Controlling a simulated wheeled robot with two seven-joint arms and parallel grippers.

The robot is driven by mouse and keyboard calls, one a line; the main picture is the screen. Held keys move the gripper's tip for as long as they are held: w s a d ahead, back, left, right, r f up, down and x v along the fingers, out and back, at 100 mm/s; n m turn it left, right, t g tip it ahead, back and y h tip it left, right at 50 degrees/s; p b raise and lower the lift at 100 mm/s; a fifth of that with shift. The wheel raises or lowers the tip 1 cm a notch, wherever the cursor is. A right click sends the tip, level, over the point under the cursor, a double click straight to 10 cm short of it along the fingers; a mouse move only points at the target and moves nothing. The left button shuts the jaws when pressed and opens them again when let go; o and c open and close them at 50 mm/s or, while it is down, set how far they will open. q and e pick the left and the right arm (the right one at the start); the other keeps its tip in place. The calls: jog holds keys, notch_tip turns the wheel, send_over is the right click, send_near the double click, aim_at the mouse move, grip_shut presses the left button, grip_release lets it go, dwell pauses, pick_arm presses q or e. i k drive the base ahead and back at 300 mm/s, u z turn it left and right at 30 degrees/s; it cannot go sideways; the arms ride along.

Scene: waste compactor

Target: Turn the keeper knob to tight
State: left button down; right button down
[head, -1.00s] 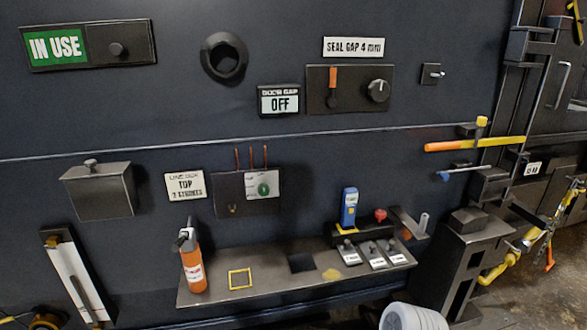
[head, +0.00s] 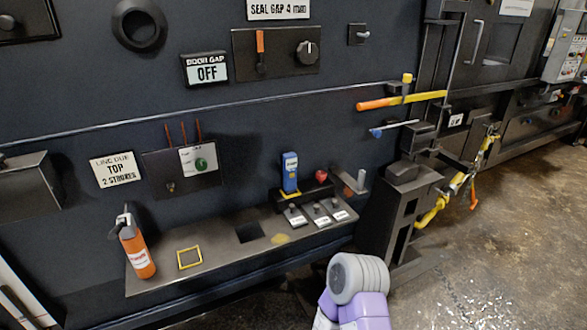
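A round black knob (head: 307,54) with a pale pointer mark sits on a dark panel (head: 283,72), right of an orange-handled lever (head: 261,46). Its pointer stands roughly upright. No label naming a keeper is readable, so I cannot tell whether this is the keeper knob. A sign reading SEAL GAP 4 mm (head: 278,9) is above the panel, partly cut off. A display reading DOOR GAP OFF (head: 206,69) is at its left. Neither gripper shows; only a grey and purple part of my arm is visible at the bottom.
A shelf (head: 217,262) juts from the wall, holding an orange bottle (head: 137,248) and a blue device (head: 290,173). A yellow and orange bar (head: 402,100) sticks out beside a dark post (head: 394,215). Open floor (head: 500,235) lies at the right.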

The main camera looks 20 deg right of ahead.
aim_at(320, 175)
jog(key=z, duration=2.55)
jog(key=i, duration=1.85)
jog(key=u, duration=2.1)
